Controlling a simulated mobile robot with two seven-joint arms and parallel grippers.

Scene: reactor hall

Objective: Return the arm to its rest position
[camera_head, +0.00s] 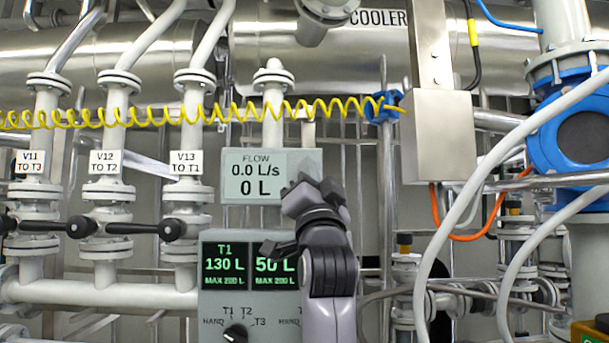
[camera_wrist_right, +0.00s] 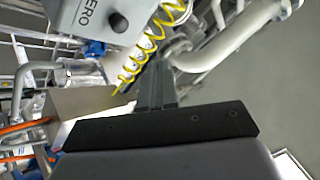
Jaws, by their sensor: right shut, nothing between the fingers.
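My right arm rises from the bottom centre of the head view. Its gripper (camera_head: 300,195) is in front of the panels, just below and right of the flow display (camera_head: 256,176), which reads 0.0 L/s and 0 L. The gripper is shut and empty. In the right wrist view the closed fingers (camera_wrist_right: 157,85) point up past the dark palm bar, with nothing between them. The arm hides part of the tank display (camera_head: 228,268), which shows T1 130 L and 50 L. My left gripper is in neither view.
Valves V11, V12 and V13 with black handles (camera_head: 140,228) stand at the left. A yellow coiled hose (camera_head: 200,118) crosses to a grey box (camera_head: 438,135). A blue flanged unit (camera_head: 570,130) and pale hoses are at the right. A selector knob (camera_head: 235,334) sits at the bottom.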

